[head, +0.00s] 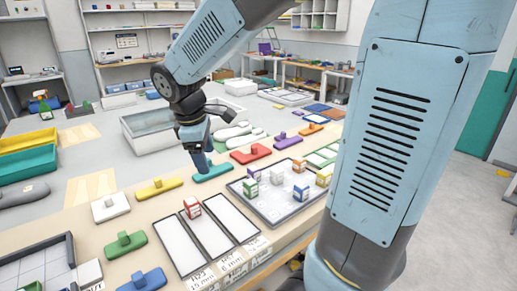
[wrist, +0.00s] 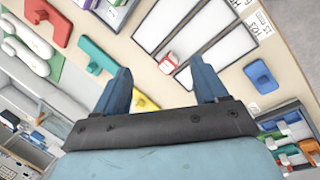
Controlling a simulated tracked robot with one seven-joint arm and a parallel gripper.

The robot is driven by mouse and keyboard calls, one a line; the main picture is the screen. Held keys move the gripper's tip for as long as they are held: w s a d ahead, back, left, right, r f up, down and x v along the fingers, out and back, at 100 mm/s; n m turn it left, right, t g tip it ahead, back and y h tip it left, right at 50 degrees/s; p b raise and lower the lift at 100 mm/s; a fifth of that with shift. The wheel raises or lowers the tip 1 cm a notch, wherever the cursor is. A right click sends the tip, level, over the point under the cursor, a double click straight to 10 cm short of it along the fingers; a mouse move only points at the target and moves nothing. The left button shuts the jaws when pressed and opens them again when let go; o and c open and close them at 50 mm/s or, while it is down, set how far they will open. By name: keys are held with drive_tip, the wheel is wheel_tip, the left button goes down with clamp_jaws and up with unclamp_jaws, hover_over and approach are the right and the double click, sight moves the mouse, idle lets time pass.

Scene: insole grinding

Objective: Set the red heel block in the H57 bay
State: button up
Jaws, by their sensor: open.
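The red heel block (head: 192,207), with a white label on its face, stands at the far end of the three-bay tray (head: 182,267), around the divider between the left and middle bays. I cannot tell which it rests in. The left bay's label seems to read H23; I cannot make out H57 on the others. My gripper (head: 200,160) is open and empty, above the teal knobbed plate, away from the red block. In the wrist view, the red block (wrist: 168,62) shows beyond and between the open fingers (wrist: 162,74), beside the white bays.
A grey tray (head: 262,215) with several labelled small blocks stands right of the bays. Around them lie knobbed plates: teal (head: 212,173), yellow (head: 158,187), red (head: 250,153), white (head: 111,207), green (head: 126,244) and blue (head: 144,281).

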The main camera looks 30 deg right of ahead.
drive_tip(key=s+d+r+m+t+y, duration=0.1)
drive_tip(key=s+d+r+m+t, duration=0.1)
drive_tip(key=s+m, duration=0.4)
drive_tip(key=s+d+r+m+t+y, duration=0.1)
drive_tip(key=s+d+r+m, duration=0.3)
drive_tip(key=s+d+m, duration=0.2)
drive_tip(key=s, duration=0.2)
drive_tip(key=shift+s+r+m+t, duration=0.2)
drive_tip(key=shift+s+m+t, duration=0.1)
drive_tip(key=shift+s+t, duration=0.1)
